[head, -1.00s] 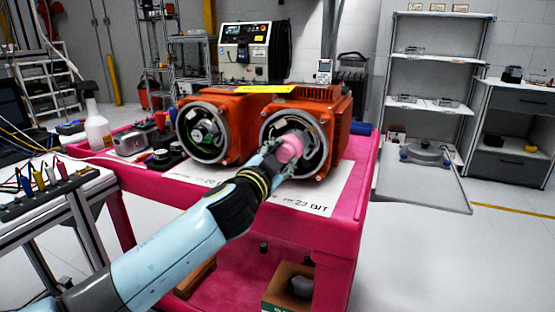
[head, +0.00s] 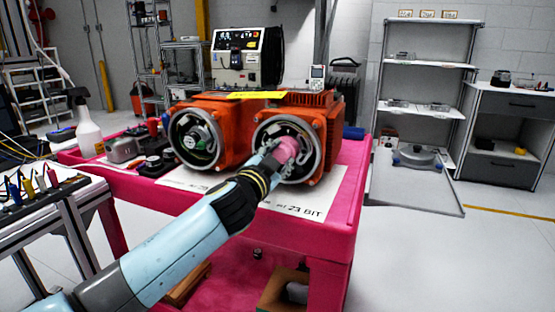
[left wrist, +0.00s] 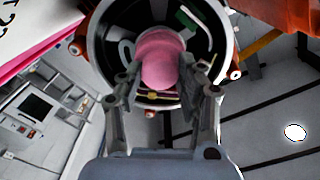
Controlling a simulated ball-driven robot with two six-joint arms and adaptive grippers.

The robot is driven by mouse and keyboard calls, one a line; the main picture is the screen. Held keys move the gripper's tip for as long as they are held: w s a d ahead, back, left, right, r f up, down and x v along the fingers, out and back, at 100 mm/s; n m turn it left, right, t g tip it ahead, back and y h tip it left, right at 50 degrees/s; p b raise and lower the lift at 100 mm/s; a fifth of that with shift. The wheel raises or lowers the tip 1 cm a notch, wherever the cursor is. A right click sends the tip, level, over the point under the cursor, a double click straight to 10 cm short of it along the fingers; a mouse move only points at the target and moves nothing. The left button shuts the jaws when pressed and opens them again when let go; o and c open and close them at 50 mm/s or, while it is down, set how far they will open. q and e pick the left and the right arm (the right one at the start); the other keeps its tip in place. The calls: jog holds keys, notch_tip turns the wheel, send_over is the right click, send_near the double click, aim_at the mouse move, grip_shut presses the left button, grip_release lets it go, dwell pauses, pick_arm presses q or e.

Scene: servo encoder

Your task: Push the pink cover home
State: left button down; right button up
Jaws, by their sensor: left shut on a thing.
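The pink cover (head: 287,150) is at the open round end of the right orange motor (head: 329,122). It also shows in the left wrist view (left wrist: 160,62), between the fingers and in front of the motor's round opening. My left gripper (head: 274,158) is shut on the pink cover; its fingers (left wrist: 165,90) lie along both sides of it in the left wrist view. I cannot tell whether the cover touches the parts inside the housing. The left orange motor (head: 226,118) stands beside it, with its open end showing a green board and metal parts. My right gripper is not in view.
The motors stand on a pink cart (head: 345,215) with a printed white sheet (head: 325,205) in front. A spray bottle (head: 87,128) and small tools sit at the left. A side table (head: 60,200) with coloured clips stands at near left. Floor is free at right.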

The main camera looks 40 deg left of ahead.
pick_arm(q)
jog(key=shift+w, duration=0.25)
dwell(0.6)
jog(key=c, duration=0.7)
grip_release()
jog(key=shift+c, duration=0.2)
jog(key=shift+c, duration=0.5)
jog(key=shift+b+v, duration=0.3)
jog(key=shift+v, duration=3.45)
jog(key=shift+f, duration=0.1)
